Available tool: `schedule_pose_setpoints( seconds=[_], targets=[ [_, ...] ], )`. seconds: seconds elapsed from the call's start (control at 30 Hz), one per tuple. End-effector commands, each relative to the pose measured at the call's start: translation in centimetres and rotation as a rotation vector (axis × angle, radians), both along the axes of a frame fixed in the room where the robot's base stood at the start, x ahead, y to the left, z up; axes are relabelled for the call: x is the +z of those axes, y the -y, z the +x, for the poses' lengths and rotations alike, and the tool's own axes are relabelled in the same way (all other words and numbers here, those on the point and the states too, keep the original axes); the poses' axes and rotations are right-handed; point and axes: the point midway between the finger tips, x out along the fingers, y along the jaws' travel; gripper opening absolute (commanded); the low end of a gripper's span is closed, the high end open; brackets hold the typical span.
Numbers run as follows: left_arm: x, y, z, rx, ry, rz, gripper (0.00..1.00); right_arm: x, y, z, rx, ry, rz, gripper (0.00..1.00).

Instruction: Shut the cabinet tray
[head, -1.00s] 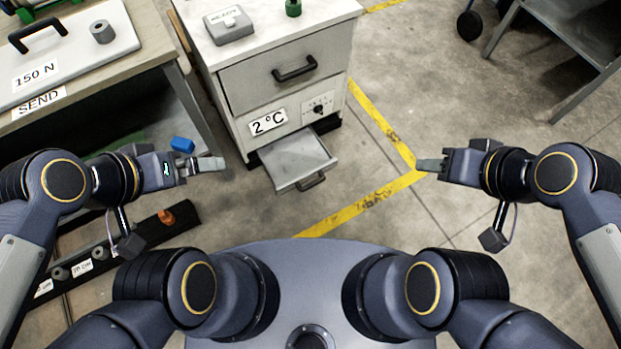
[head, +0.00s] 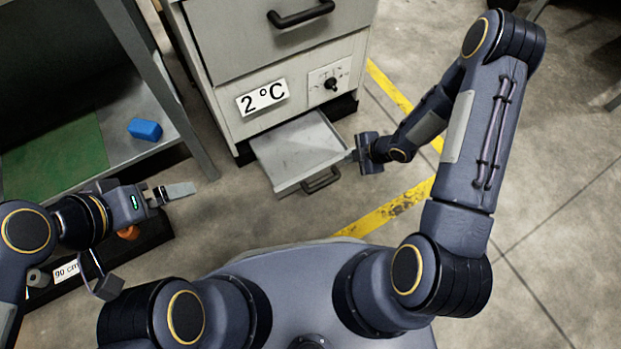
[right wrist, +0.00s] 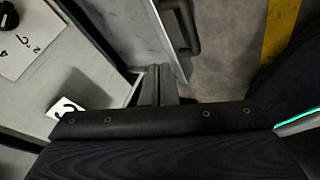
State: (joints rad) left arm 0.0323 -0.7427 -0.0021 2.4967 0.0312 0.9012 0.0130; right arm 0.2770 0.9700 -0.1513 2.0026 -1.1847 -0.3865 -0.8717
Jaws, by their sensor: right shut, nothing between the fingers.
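The cabinet tray (head: 300,150) is pulled out from the bottom of the grey cabinet (head: 225,110). It is a shallow, empty metal tray with a dark handle (head: 320,181) on its front. My right gripper (head: 351,155) is at the tray's right side, near its front corner.
Above the tray are a "2 °C" label (head: 262,97), a dial (head: 330,84) and an upper drawer handle (head: 300,14). A bench leg (head: 175,110) and a shelf with a blue block (head: 145,129) stand at left. The floor in front and right is clear, with yellow tape (head: 385,213).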

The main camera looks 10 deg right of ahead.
Motion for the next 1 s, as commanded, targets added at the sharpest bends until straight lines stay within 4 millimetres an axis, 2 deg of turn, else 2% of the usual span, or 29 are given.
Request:
schedule_pose_setpoints(
  seconds=[0.03,0.1,0.27,0.7,1.0],
  targets=[
    [-1.7,0.0,0.0,0.0,0.0,0.0,1.0,-3.2,-0.9,-0.8,0.051,0.0,0.02,0.0],
    [-2.2,0.0,0.0,0.0,0.0,0.0,1.0,-4.6,-1.8,-1.4,0.101,0.009,0.04,0.0],
    [-2.7,0.0,0.0,0.0,0.001,0.0,1.0,-6.0,-2.9,-1.8,0.142,0.017,0.055,0.0],
    [-6.5,0.0,0.0,0.0,0.0,0.0,1.0,-12.0,-6.6,0.5,0.14,0.015,0.054,0.0],
    [-7.2,0.0,0.0,0.0,0.0,0.0,1.0,-13.2,-7.6,1.2,0.136,0.016,0.054,0.0]
  ],
)
